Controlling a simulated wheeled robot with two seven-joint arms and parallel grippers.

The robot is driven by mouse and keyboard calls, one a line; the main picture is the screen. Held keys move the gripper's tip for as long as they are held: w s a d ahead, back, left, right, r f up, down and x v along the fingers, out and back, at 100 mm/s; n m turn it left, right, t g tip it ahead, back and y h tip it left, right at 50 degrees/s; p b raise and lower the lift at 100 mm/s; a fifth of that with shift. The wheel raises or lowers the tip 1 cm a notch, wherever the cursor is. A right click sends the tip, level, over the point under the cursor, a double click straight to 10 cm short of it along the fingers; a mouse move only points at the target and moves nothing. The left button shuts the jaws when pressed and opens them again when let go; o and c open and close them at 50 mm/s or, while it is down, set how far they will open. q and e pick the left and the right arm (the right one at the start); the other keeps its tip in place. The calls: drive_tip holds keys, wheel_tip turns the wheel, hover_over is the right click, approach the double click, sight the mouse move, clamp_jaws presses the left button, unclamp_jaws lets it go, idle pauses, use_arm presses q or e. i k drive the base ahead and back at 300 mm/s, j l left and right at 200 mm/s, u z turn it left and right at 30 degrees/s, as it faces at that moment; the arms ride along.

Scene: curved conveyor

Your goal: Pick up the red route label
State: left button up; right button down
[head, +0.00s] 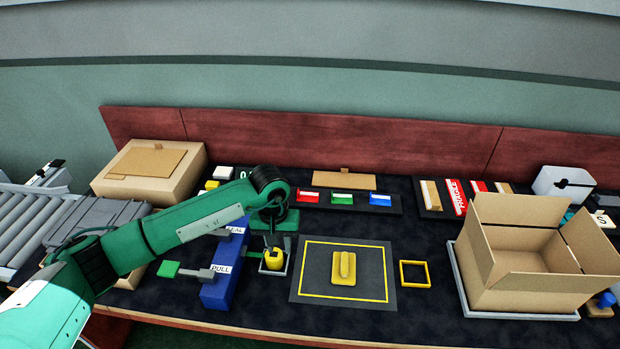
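The red route label (308,196) lies at the left end of a dark tray (393,209) toward the back of the table. A green label (342,198) and a blue label (380,200) lie to its right in the same tray. My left arm comes in from the left, and its wrist bends down just left of and in front of the red label. My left gripper (271,238) is small and dark here, above a yellow object (272,260) in a small grey holder. I cannot tell whether its fingers are apart or touch that object. My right gripper is not in view.
A dark mat (313,288) with a yellow outline bears a yellow block (344,267). An empty yellow frame (415,274) lies to its right. An open cardboard box (525,292) fills the right side. A blue block (221,290) marked PULL stands left of my gripper.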

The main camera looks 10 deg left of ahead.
sight(305, 196)
drive_tip(key=i, duration=1.15)
drive_tip(key=l+u, duration=0.1)
drive_tip(key=i+l, duration=0.05)
drive_tip(key=l, duration=0.05)
